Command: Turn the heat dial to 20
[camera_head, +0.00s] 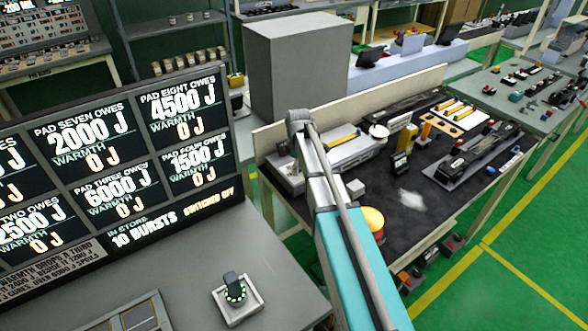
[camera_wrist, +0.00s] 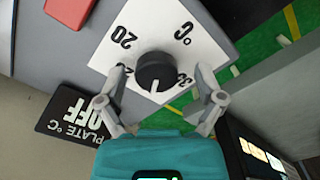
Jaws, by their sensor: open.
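The heat dial is a round black knob (camera_wrist: 155,71) on a white scale plate (camera_wrist: 155,30) marked °C, in the wrist view. A "20" is printed at the plate's upper left and a partly covered "30" at the right. Another number at lower left is partly hidden by a finger. The knob's white pointer line points down in the picture, away from the 20. My gripper (camera_wrist: 158,75) is open, with one finger on each side of the knob; I cannot tell whether either touches it. I cannot make out the dial or the gripper's fingers in the head view.
A dark display (camera_wrist: 75,112) reading "PLATE °C OFF" is beside the scale plate, and a red block (camera_wrist: 70,12) is at upper left. In the head view a cluttered dark bench (camera_head: 410,200) lies right of my arm, and a large scoreboard (camera_head: 110,165) stands left.

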